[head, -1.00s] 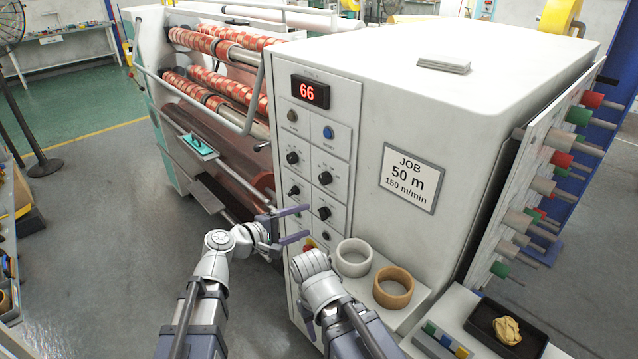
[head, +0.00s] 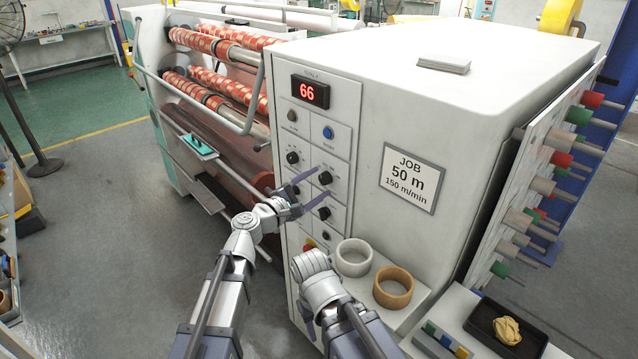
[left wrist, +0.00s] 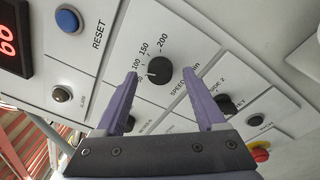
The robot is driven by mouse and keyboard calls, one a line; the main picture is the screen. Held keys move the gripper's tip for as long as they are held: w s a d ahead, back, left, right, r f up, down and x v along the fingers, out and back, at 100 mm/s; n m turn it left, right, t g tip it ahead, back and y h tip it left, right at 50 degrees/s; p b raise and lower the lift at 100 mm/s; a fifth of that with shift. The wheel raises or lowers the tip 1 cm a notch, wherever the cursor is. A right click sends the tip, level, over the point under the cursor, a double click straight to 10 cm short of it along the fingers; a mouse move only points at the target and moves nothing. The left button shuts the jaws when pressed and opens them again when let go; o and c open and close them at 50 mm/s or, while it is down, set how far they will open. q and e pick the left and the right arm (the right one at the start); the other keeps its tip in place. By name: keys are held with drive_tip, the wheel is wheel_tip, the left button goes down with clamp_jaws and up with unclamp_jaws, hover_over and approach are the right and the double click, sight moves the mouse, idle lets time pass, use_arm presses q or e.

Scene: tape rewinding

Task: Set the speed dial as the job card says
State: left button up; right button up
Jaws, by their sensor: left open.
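The speed dial (left wrist: 158,70) is a black round knob on the grey panel, with a scale showing 100, 150 and 200. A small light mark on the knob seems to face the low end of the scale, left of 100. My left gripper (left wrist: 160,76) is open, with one purple finger on each side of the dial; I cannot tell whether they touch it. In the head view the left gripper (head: 322,183) is at the same dial (head: 325,177). The job card (head: 409,178) reads "JOB 50 m 150 m/min".
A red display (head: 310,91) reads 66. The blue reset button (head: 328,132) is above the dial, another black knob (head: 324,213) below it. A red emergency button (left wrist: 260,153) is lower on the panel. Two tape rings (head: 393,288) stand on a ledge near my right arm.

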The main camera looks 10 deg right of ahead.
use_arm(q)
drive_tip(key=shift+w+d, duration=0.45)
drive_tip(key=shift+d, duration=0.1)
drive_tip(key=shift+c, duration=0.4)
clamp_jaws()
